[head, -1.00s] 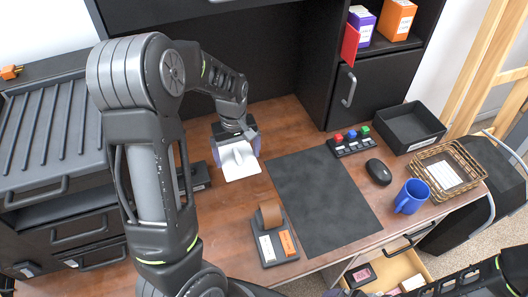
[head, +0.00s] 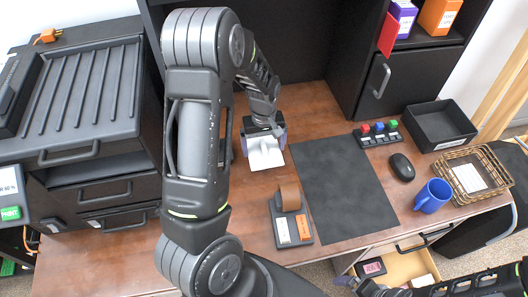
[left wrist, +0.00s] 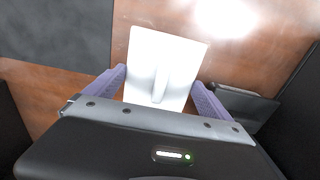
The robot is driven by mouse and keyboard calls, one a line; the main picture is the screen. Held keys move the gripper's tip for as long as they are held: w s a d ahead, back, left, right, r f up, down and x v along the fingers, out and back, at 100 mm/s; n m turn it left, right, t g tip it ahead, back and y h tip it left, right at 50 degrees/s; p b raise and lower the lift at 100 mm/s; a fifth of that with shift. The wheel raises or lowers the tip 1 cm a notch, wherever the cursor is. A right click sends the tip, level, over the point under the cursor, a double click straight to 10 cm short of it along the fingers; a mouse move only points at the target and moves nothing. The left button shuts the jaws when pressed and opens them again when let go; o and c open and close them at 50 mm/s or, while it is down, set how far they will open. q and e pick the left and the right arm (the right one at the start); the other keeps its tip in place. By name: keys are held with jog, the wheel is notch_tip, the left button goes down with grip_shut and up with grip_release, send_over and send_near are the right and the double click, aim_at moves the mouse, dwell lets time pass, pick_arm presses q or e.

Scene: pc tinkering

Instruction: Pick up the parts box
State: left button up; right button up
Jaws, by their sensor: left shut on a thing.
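A white box-like part with a raised ridge (head: 265,158), which I take for the parts box, is at the back left of the desk, beside the dark mat. My left gripper (head: 264,140) is shut on it from behind. In the left wrist view the white part (left wrist: 162,70) sits between the two purple fingers of the left gripper (left wrist: 160,92). I cannot tell whether it touches the desk. My right gripper (head: 350,282) shows only partly at the bottom, near the open drawer, and its jaw opening is unclear.
A dark mat (head: 345,195) covers the middle of the desk. A drawer (head: 405,265) is open below.

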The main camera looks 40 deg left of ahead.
aim_at(264, 154)
pick_arm(q)
jog(key=shift+f+p, duration=0.3)
jog(key=shift+f, duration=1.55)
jog(key=shift+f, duration=0.1)
jog(key=o, duration=1)
jog(key=shift+o, duration=0.2)
notch_tip(264, 154, up, 12)
jog(key=shift+r+b, duration=0.15)
jog(key=shift+b, duration=0.35)
